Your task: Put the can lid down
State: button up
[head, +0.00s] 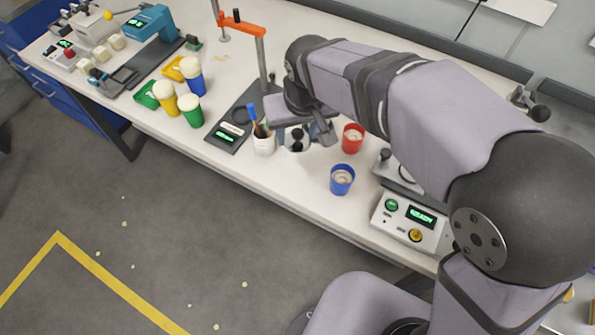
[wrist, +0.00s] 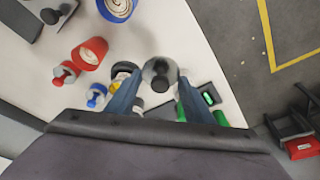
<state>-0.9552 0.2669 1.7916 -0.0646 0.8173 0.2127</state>
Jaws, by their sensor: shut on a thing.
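The can lid looks like a small grey round piece with a black knob. In the wrist view the can lid (wrist: 160,68) sits between the fingertips of my gripper (wrist: 160,84). My gripper is shut on it. In the head view the lid (head: 296,139) shows partly under my gripper (head: 309,134), above the bench, just right of the white pen cup (head: 264,146). My gripper and wrist hide part of it. I cannot tell how far it is above the bench top.
A red cup (head: 352,138) and a blue cup (head: 342,179) stand right of my gripper. A dark scale stand (head: 227,135) with a green display is to the left. A control box (head: 408,222) stands at the right. Yellow, green and blue cups stand farther left.

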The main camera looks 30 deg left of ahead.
aim_at(300, 149)
jog(key=shift+f+p, duration=0.5)
jog(key=shift+f, duration=4.55)
jog(key=shift+f, duration=0.25)
jog(key=o, duration=1)
jog(key=shift+r, duration=0.1)
jog(key=shift+r, duration=0.25)
jog(key=v, duration=1.2)
jog(key=shift+f+b, duration=0.1)
jog(key=shift+b, duration=0.25)
